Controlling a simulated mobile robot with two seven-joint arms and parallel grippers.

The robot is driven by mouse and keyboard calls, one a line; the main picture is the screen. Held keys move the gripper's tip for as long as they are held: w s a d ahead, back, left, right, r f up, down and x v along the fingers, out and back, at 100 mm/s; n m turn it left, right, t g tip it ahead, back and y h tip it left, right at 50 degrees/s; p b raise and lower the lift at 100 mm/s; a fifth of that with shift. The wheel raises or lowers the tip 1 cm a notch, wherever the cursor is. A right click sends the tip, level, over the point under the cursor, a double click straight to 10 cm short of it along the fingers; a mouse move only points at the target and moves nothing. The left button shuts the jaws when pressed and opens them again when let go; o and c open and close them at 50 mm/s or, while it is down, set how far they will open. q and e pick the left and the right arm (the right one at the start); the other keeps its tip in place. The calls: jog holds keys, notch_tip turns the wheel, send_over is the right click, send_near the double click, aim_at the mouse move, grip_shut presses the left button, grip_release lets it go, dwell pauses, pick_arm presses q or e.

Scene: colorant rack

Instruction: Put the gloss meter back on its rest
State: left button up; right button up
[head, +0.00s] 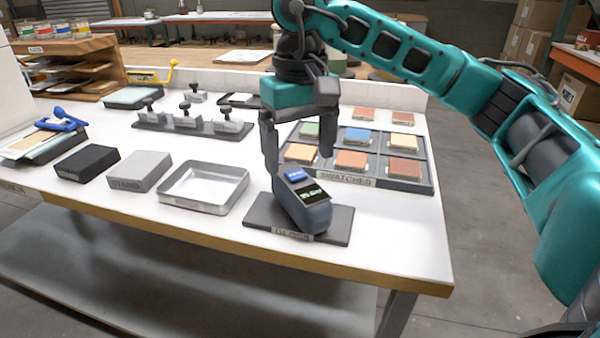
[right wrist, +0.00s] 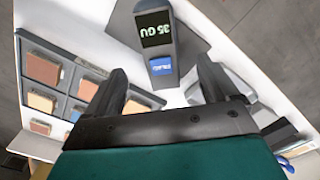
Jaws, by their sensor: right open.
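The gloss meter (head: 302,201) is a dark blue-grey handheld unit with a blue button and a small lit display. It sits on its flat dark grey rest (head: 335,222) at the table's front edge, turned at an angle to the rest. My right gripper (head: 298,160) is open above and behind the meter, with its fingers apart and nothing between them. In the right wrist view the meter (right wrist: 158,45) shows ahead of the open fingers, its display reading 35 GU upside down. The left gripper is not in view.
A swatch tray (head: 415,186) with several coloured tiles lies right behind the rest. An empty metal tray (head: 205,205) stands to the left, with a light grey block (head: 140,171) and a black block (head: 88,163) beyond it. Bare tabletop lies at the right front.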

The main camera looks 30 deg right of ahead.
aim_at(300, 183)
jog(key=shift+r, duration=1.6)
jog(key=shift+f, duration=0.1)
